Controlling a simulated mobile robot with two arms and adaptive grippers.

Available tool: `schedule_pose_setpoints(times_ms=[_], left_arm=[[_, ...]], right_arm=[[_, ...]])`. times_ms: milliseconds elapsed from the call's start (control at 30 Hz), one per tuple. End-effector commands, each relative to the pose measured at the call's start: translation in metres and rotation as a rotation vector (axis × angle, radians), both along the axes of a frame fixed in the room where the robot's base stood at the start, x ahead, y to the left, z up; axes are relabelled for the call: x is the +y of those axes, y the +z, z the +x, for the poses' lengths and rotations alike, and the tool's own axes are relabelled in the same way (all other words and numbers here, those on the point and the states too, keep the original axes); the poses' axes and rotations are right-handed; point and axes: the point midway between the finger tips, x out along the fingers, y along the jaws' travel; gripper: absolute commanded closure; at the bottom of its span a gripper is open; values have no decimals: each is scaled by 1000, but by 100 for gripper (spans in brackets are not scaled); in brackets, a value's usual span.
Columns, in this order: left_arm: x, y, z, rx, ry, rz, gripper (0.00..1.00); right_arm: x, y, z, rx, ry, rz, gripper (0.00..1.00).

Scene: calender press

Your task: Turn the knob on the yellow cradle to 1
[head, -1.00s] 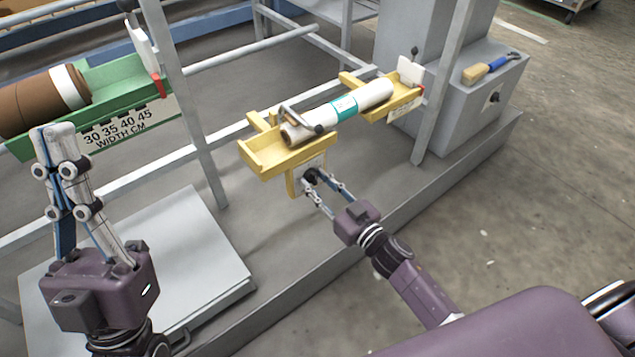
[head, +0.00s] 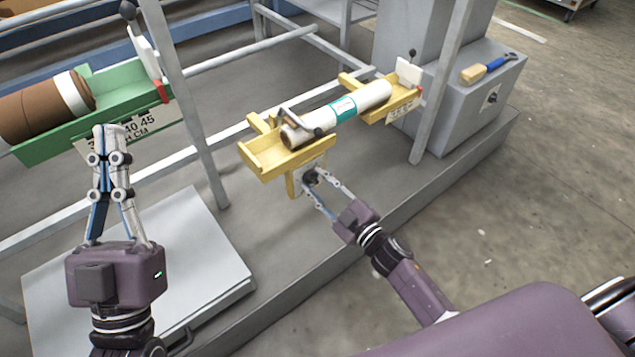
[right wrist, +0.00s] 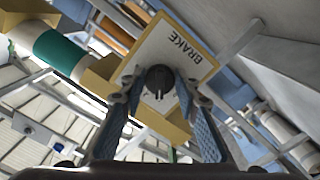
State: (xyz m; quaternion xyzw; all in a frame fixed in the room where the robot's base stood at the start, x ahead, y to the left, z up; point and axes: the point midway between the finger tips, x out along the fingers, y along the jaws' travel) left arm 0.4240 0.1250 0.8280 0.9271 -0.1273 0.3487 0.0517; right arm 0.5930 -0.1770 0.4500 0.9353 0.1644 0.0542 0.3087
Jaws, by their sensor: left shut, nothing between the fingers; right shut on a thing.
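The yellow cradle (head: 270,158) holds a white roll (head: 362,100) with a teal band. A dark round knob (head: 310,175) sits on the plate at the cradle's near end. In the right wrist view the knob (right wrist: 159,80) is on a white plate marked BRAKE (right wrist: 180,50); no numbers are readable there. My right gripper (head: 316,186) is shut on the knob, with a finger on each side of it. My left gripper (head: 106,130) is shut and empty, pointing up in front of the green cradle.
The green cradle (head: 110,92) with a brown roll (head: 40,108) lies at the left. Grey posts and rails (head: 184,95) stand between the cradles. A brush with a blue handle (head: 488,68) lies on the grey box at the right. A pale plate (head: 200,262) lies low at left.

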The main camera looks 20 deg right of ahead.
Motion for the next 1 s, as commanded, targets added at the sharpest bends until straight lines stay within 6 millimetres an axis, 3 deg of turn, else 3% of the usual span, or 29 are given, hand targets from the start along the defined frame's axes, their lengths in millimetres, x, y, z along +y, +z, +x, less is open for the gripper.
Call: schedule_pose_setpoints(times_ms=[633, 667, 700, 800, 1000], left_arm=[[0, -3, 3, 17, 2, 6, 100], [0, -3, 3, 17, 2, 6, 100], [0, -3, 3, 17, 2, 6, 100], [0, -3, 3, 17, 2, 6, 100], [0, -3, 3, 16, 2, 5, 100]], right_arm=[[0, -1, 0, -19, 0, -58, 95], [0, -1, 0, -19, 0, -58, 70], [0, -1, 0, -19, 0, -58, 65], [0, -1, 0, -19, 0, -58, 54], [0, 0, 0, -21, 0, -57, 54]])
